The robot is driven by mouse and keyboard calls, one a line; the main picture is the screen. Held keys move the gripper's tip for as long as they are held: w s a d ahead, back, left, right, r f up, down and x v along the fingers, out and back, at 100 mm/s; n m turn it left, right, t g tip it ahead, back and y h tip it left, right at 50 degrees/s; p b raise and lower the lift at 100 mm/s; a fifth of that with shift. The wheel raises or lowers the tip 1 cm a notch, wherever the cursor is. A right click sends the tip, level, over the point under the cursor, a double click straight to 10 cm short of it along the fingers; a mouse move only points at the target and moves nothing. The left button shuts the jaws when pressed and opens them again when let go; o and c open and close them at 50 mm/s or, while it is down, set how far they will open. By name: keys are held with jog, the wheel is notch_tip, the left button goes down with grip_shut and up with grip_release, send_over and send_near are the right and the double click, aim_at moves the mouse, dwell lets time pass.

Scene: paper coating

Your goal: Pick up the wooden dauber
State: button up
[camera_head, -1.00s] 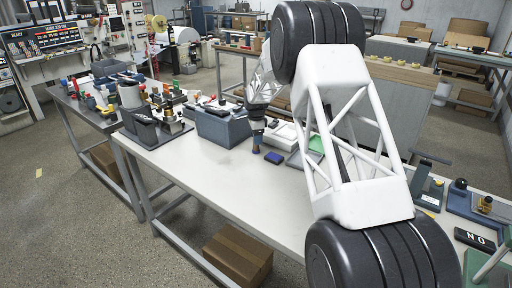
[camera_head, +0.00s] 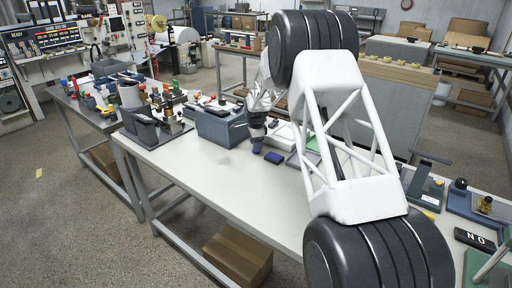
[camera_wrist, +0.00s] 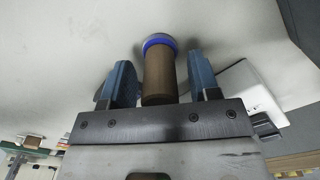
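The wooden dauber (camera_wrist: 159,78) is a brown cylinder with a blue band at its far end, seen in the wrist view. It stands between the two blue fingers of my gripper (camera_wrist: 161,82). A narrow gap shows on each side of the dauber, so the fingers are open around it and do not appear to touch it. In the head view my gripper (camera_head: 257,145) is low over the white table (camera_head: 205,172). There the dauber cannot be told apart from the fingers.
A small dark blue block (camera_head: 275,157) lies just right of my gripper. A grey-blue bin (camera_head: 221,127) stands close on the left. A white box (camera_wrist: 242,90) is beside the right finger in the wrist view. The table's front part is clear.

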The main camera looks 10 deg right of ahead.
jog(key=c, duration=0.8)
jog(key=shift+r, duration=0.15)
jog(key=shift+r, duration=1.45)
jog(key=shift+s+r, duration=0.25)
jog(key=s, duration=0.5)
jog(key=s+r, duration=0.1)
jog(key=s, duration=0.9)
jog(key=shift+s+d+r, duration=0.15)
jog(key=shift+s+d, duration=0.1)
jog(key=shift+d, duration=0.1)
